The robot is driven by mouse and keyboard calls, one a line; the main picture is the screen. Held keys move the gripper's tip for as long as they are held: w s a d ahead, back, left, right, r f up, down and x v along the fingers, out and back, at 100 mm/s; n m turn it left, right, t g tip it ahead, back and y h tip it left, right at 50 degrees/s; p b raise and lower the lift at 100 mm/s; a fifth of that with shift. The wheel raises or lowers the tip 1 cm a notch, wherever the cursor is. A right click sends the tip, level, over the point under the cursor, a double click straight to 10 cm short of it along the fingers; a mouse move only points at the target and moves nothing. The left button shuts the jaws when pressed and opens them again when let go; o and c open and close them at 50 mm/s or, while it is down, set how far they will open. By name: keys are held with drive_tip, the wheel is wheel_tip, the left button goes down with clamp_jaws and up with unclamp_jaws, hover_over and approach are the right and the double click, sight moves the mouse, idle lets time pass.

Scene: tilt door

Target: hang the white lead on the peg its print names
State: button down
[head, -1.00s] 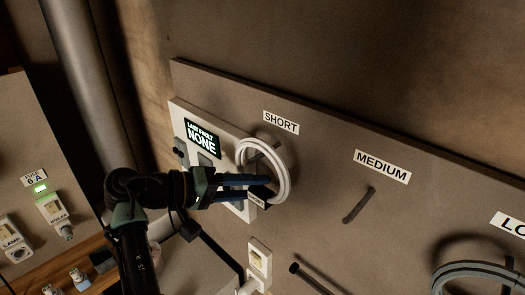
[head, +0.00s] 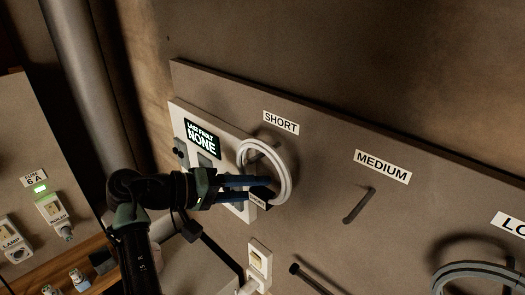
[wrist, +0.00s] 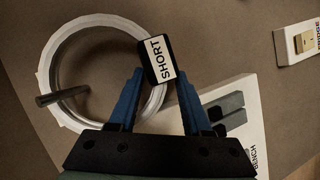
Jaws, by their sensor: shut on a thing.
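The white lead (head: 283,185) is a round coil with a black tag; in the wrist view the coil (wrist: 113,20) has a tag (wrist: 160,60) reading SHORT. My gripper (head: 262,193) is shut on the lead at its tag, with blue fingers on both sides in the wrist view (wrist: 158,88). The dark peg under the SHORT label (head: 281,123) shows inside the ring in the wrist view (wrist: 62,95), its tip overlapping the ring's left side, so it appears to pass through the coil. Whether the coil rests on the peg is unclear.
The empty MEDIUM peg (head: 358,206) sticks out to the right. A grey coil (head: 480,270) hangs at the lower right, near a cut-off label. A white panel (head: 178,125) with a LAST FAULT NONE display stands behind my gripper. A socket (head: 259,257) and another dark peg (head: 294,269) are below.

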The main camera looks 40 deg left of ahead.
drive_tip(key=shift+c, duration=1.3)
unclamp_jaws()
drive_tip(key=shift+f, duration=0.1)
drive_tip(key=b+v, duration=0.4)
drive_tip(key=v, duration=0.9)
drive_tip(key=shift+b, duration=0.35)
